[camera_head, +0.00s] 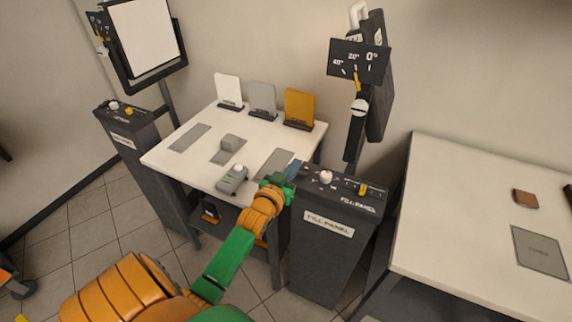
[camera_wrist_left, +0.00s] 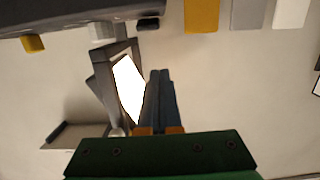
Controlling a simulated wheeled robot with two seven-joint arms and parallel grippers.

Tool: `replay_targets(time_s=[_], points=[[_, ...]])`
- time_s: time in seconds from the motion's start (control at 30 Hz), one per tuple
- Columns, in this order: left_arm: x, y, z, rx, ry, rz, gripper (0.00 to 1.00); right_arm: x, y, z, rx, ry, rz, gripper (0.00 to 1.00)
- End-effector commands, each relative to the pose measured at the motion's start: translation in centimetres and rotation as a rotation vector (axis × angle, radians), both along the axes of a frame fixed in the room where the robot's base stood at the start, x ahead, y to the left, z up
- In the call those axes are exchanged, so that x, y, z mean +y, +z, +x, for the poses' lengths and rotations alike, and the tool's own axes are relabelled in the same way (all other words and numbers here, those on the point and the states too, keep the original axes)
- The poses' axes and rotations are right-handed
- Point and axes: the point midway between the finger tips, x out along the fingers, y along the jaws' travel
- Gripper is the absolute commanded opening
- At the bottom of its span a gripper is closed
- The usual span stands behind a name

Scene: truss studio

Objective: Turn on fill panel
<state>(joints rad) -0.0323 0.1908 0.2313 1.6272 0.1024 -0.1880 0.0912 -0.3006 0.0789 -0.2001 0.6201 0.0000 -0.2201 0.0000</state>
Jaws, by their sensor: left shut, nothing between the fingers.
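The fill panel console (camera_head: 325,235) is a dark pedestal labelled FILL-PANEL. Its top carries a white knob (camera_head: 326,177) and a yellow control (camera_head: 363,190). The fill panel (camera_head: 378,105) stands behind it, nearly edge-on in the head view. In the upside-down wrist view its face (camera_wrist_left: 128,88) is bright white; I cannot tell if it is lit. My left gripper (camera_head: 295,170) is shut and empty, just left of the knob at the console's top edge. Its fingers (camera_wrist_left: 160,98) show together in the wrist view, with the knob (camera_wrist_left: 102,31) and yellow control (camera_wrist_left: 33,43) beyond. My right gripper is not in view.
A white table (camera_head: 200,151) with white, grey and yellow cards stands left of the console. A grey device (camera_head: 232,180) lies near my wrist. A similar console (camera_head: 140,150) and framed panel (camera_head: 143,38) stand at far left. Another table (camera_head: 450,220) is at right.

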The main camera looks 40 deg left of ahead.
Motion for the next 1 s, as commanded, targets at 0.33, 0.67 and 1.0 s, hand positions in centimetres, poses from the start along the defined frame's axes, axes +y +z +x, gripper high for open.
replay_targets(time_s=[0.33, 0.67, 1.0], points=[[-1.2, 0.7, -5.0, -0.001, 0.001, -0.001, 0.00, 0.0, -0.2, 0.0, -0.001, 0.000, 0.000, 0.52], [-1.2, 0.9, -5.2, -0.001, 0.001, -0.001, 0.00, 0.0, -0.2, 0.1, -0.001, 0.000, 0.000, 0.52], [-2.9, -7.3, -6.2, 0.190, -0.028, -0.035, 0.00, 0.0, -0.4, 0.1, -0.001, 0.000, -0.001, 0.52]])
